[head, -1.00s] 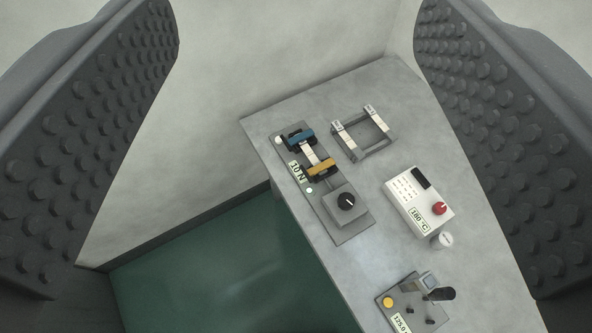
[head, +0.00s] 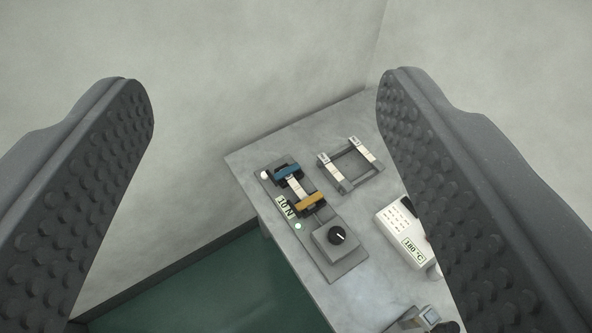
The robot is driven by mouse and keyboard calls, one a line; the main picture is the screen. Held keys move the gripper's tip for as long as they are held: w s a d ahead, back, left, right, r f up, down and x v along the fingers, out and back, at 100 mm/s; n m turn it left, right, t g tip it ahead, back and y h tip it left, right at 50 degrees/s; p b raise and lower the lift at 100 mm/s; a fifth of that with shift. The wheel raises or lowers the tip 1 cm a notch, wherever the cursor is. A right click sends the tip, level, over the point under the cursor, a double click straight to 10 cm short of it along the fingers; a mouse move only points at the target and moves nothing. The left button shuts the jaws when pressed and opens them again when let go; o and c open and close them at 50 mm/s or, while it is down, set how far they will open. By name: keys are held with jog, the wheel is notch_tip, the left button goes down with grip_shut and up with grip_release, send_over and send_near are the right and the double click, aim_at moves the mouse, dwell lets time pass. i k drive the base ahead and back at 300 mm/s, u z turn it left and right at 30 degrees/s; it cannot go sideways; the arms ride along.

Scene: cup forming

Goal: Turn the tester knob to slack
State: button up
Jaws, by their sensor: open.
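The tester (head: 347,269) is a grey plate on the table with a blue clamp (head: 287,172), a yellow clamp (head: 312,201) and a pale strip between them. Its display (head: 286,207) reads 10 N, and a small light beside it glows pale green. My gripper (head: 258,90) is open and empty. Its two studded fingers stand wide apart on either side of the view, above and short of the tester.
A grey frame rack (head: 350,165) with pale strips stands right of the tester. A white box (head: 402,229) reading 180 °C is partly hidden by my right finger. Another device (head: 408,322) shows at the bottom edge. Walls rise behind the table (head: 245,158).

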aim_at(335, 235)
jog(key=z, duration=0.4)
jog(key=k, duration=1.25)
jog(key=u, duration=0.45)
jog(key=i, duration=1.9)
jog(key=z, duration=0.3)
